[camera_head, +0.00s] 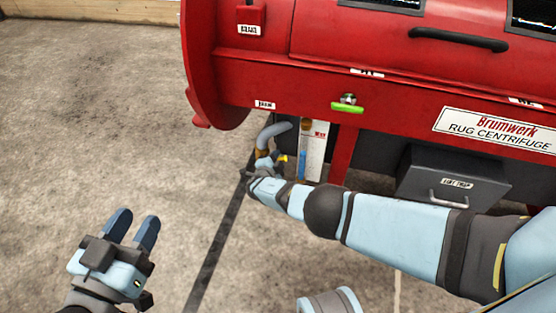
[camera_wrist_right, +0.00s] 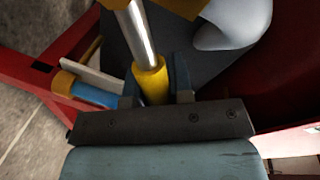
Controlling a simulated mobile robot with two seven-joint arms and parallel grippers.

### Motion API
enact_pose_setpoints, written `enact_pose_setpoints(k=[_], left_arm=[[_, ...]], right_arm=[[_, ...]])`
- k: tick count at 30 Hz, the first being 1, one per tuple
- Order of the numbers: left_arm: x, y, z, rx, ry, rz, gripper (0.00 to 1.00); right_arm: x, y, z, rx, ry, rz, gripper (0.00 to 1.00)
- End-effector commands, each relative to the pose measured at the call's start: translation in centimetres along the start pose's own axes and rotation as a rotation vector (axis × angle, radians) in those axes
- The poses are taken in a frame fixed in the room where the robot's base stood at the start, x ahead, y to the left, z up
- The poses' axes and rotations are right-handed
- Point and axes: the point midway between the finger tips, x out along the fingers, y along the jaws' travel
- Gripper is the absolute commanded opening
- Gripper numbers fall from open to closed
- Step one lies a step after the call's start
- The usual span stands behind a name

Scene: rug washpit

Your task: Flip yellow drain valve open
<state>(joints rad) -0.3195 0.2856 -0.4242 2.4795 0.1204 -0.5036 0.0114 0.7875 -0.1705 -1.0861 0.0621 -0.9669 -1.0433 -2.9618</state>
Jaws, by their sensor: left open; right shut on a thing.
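The yellow drain valve lever (camera_head: 283,157) shows small in the head view, below the red machine, beside a grey pipe elbow (camera_head: 273,132). In the right wrist view its yellow grip (camera_wrist_right: 150,83) on a shiny metal rod (camera_wrist_right: 136,32) sits between the fingers of my right gripper (camera_wrist_right: 156,88). The right gripper is shut on it; in the head view it (camera_head: 265,168) is small beside the pipe and its fingers are hard to make out. My left gripper (camera_head: 133,229) is open and empty over the concrete floor at lower left.
The red rug centrifuge (camera_head: 400,70) fills the upper right. A green-handled valve (camera_head: 347,109) is on its front. A white panel with a blue gauge (camera_head: 311,150) and a dark lint trap drawer (camera_head: 455,182) are below. The floor (camera_head: 90,120) at left is clear.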

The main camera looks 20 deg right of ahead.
Motion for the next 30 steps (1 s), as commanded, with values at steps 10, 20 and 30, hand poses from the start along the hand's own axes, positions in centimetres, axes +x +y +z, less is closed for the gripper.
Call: enact_pose_setpoints(k=[10,20,30], left_arm=[[0.11,-0.12,-0.2,0.008,0.008,0.0,0.43],[0.28,-0.23,-0.54,0.014,0.017,0.0,0.43],[0.13,-0.12,-0.25,0.009,0.009,0.0,0.43]], right_arm=[[-0.07,-0.48,-0.01,-0.052,0.01,0.0,0.0],[-0.08,-0.49,0.01,-0.051,0.009,-0.001,0.3],[-0.08,-0.44,-0.02,-0.051,0.01,0.0,0.46]])
